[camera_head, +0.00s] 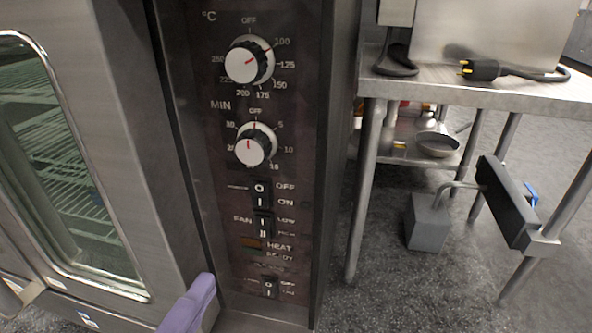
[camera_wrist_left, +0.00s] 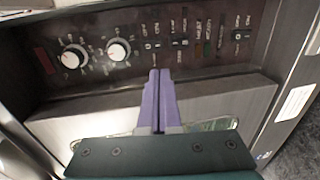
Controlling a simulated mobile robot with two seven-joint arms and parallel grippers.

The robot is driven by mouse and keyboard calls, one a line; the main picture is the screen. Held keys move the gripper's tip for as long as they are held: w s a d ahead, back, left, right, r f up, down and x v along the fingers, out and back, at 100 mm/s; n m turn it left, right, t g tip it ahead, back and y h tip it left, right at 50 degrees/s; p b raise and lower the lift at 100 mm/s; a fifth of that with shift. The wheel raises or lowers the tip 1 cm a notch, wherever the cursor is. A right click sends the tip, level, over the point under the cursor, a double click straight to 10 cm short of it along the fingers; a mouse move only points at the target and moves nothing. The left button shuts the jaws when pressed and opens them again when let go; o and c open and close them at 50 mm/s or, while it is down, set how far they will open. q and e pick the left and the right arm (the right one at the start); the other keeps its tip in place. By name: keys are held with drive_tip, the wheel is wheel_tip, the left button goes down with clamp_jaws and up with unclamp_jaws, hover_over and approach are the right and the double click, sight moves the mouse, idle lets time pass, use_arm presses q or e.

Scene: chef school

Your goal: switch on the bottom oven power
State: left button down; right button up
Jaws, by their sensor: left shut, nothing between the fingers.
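The oven's dark control panel (camera_head: 284,135) stands right of its glass door (camera_head: 62,200). A black power rocker switch (camera_head: 261,194), marked OFF above and ON below, sits under two knobs. In the left wrist view the same switch (camera_wrist_left: 152,44) lies beyond my fingertips. My left gripper (camera_head: 208,280) is low at the panel's left edge in the head view, partly cut off by the frame. In the left wrist view its purple fingers (camera_wrist_left: 159,72) are shut together and empty, apart from the switch in the picture. I cannot tell the switch's position. My right gripper is not in view.
A temperature knob (camera_head: 249,62) and a timer knob (camera_head: 256,144) sit above the switch. A fan switch (camera_head: 263,226) is just below it, and another rocker (camera_head: 269,287) is lower. A steel table (camera_head: 480,93) stands to the right. Grey floor lies between.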

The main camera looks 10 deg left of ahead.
sight(260, 205)
use_arm(q)
drive_tip(key=w+b, duration=0.1)
drive_tip(key=w, duration=0.3)
drive_tip(key=w+f+b, duration=0.1)
drive_tip(key=w, duration=0.4)
drive_tip(key=w+b, duration=0.2)
drive_tip(key=w, duration=0.3)
drive_tip(key=shift+w+d+f, duration=0.1)
drive_tip(key=shift+d+f, duration=0.25)
drive_tip(key=shift+d, duration=0.05)
drive_tip(key=shift+f+b, duration=0.2)
drive_tip(key=shift+b, duration=0.2)
drive_tip(key=shift+w+r+b, duration=0.1)
drive_tip(key=shift+b, duration=0.25)
